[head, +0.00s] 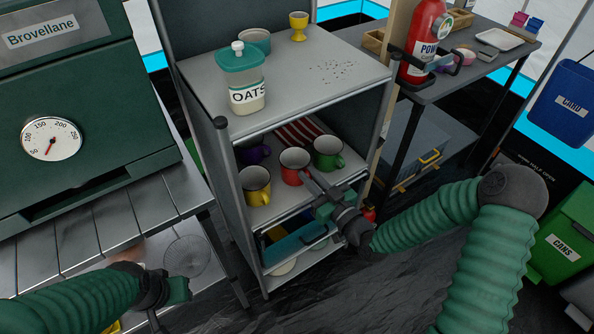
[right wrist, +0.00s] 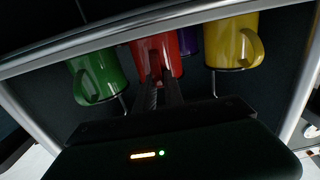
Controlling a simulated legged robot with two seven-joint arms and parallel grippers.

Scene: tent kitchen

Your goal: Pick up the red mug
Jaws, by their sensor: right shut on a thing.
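The red mug (head: 294,164) stands on the middle shelf of the grey rack, between a yellow mug (head: 256,184) and a green mug (head: 328,153). My right gripper (head: 306,178) reaches in from the front and is shut on the red mug. In the right wrist view, which is turned over, the fingers (right wrist: 160,75) meet the red mug (right wrist: 178,52); they hide part of it. The mug appears still at shelf level. My left gripper (head: 178,290) is low at the left, apart from the mugs; its opening is unclear.
A purple mug (head: 252,152) stands behind. The rack's top board (head: 300,70) is above the mugs and bears an oats jar (head: 242,80). Below is a compartment with a blue-fronted bin (head: 298,246). A green oven (head: 80,110) stands left.

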